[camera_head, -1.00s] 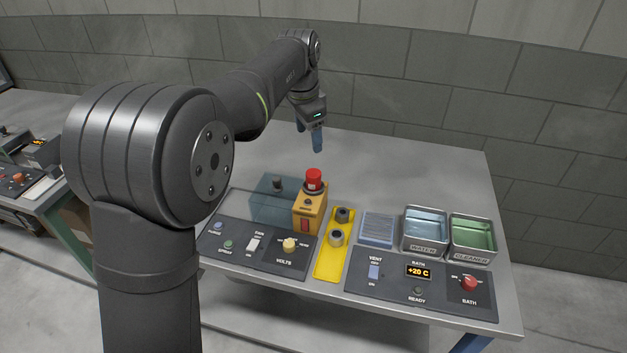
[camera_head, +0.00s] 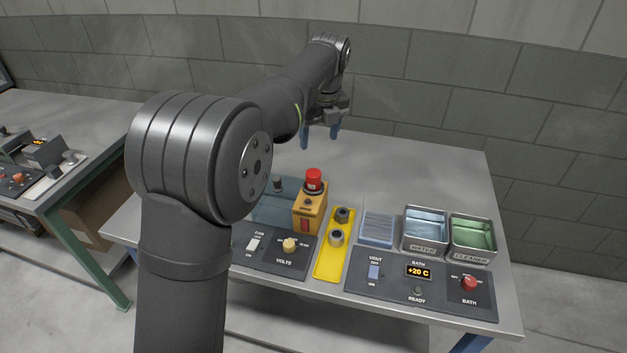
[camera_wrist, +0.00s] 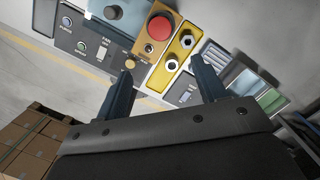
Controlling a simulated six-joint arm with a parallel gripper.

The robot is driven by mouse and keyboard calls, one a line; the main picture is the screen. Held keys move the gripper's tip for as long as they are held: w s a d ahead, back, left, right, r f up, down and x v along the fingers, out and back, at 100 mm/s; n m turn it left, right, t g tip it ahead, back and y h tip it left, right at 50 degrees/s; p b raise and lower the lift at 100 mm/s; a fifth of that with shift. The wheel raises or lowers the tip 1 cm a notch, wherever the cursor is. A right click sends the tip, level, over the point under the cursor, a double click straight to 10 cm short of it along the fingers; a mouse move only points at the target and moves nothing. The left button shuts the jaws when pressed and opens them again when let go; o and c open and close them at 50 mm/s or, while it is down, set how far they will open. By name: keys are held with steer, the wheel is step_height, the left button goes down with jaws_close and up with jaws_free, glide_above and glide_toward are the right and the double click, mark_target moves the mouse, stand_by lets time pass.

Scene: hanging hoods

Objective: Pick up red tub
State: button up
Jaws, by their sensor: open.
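I see no thing that is clearly a red tub. The closest match is a red round-topped piece (camera_head: 313,179) upright on a dark ring on a yellow box (camera_head: 308,214); I cannot tell whether it is a tub or a button. Its round red top also shows in the wrist view (camera_wrist: 159,27). My gripper (camera_head: 320,134) is open and empty, above the back of the bench, behind the red piece and apart from it. In the wrist view, my gripper's two blue fingers (camera_wrist: 161,67) are spread, with nothing between them.
Near the yellow box are a clear bluish case (camera_head: 268,205), a yellow plate (camera_head: 329,258) with two dark knobs, and a blue ribbed block (camera_head: 378,230). The WATER tray (camera_head: 425,251) and CLEANER tray (camera_head: 472,257) stand right. Control panels (camera_head: 420,290) line the front; the bench's back is clear.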

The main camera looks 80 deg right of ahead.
mark_target(314, 173)
steer(key=f, duration=0.7)
steer(key=w+d+f, duration=0.1)
steer(key=f, duration=0.2)
steer(key=shift+d+f, duration=0.1)
steer(key=shift+f, duration=0.2)
steer(key=shift+w+d+f, duration=0.2)
steer(key=shift+f, duration=0.65)
steer(key=shift+w+d+f, duration=0.15)
steer(key=shift+d+f, duration=0.1)
steer(key=shift+f, duration=0.65)
steer(key=shift+w+d+f, duration=0.2)
steer(key=shift+f, duration=0.65)
steer(key=c, duration=1.1)
